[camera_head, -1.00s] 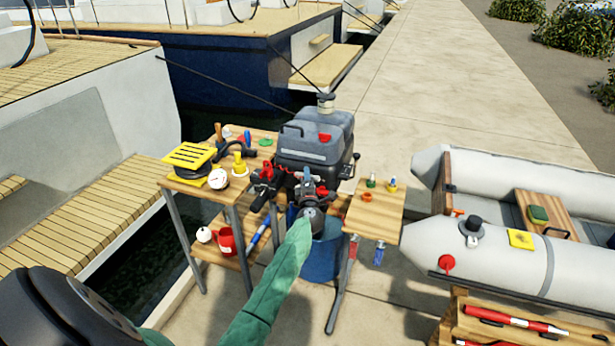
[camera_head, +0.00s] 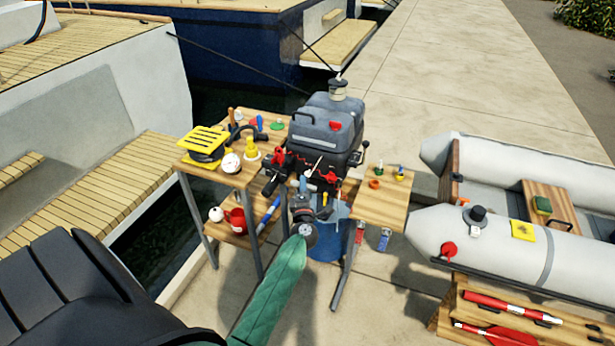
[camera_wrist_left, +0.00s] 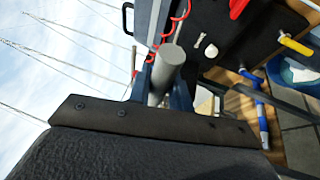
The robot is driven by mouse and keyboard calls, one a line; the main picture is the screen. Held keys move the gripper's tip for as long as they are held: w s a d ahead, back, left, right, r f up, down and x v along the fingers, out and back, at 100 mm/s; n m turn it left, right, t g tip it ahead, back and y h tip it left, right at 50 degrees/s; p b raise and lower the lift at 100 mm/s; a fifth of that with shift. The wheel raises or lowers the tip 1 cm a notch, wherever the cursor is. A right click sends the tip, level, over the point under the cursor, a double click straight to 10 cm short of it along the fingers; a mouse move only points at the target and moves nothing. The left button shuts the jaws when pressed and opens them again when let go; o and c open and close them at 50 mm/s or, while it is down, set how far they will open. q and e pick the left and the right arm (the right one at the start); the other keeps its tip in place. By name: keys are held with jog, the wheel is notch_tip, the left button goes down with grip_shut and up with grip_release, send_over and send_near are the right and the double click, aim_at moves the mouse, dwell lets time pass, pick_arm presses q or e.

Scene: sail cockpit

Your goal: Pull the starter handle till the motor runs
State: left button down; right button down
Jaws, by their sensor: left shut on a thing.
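The outboard motor (camera_head: 325,128) has a dark grey cowl and stands between two wooden side tables. Red and black parts show on its front. My left gripper (camera_head: 303,188) is in front of the motor and below its cowl, apart from it. In the left wrist view its blue fingers (camera_wrist_left: 165,85) are shut on a grey round bar, which looks like the starter handle (camera_wrist_left: 171,60). The handle is hardly visible in the head view. I cannot clearly make out a cord. Whether the motor runs cannot be told. My right gripper is not in view.
The left table (camera_head: 235,180) holds a yellow slatted item (camera_head: 204,140), a white gauge and small tools. The right table (camera_head: 380,209) holds small coloured parts. A blue bucket (camera_head: 327,240) stands below the motor. A grey inflatable boat (camera_head: 500,245) lies at right.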

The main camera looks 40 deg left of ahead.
pick_arm(q)
jog(key=shift+s+d+f, duration=0.1)
jog(key=shift+s+d, duration=0.15)
jog(key=shift+s, duration=0.5)
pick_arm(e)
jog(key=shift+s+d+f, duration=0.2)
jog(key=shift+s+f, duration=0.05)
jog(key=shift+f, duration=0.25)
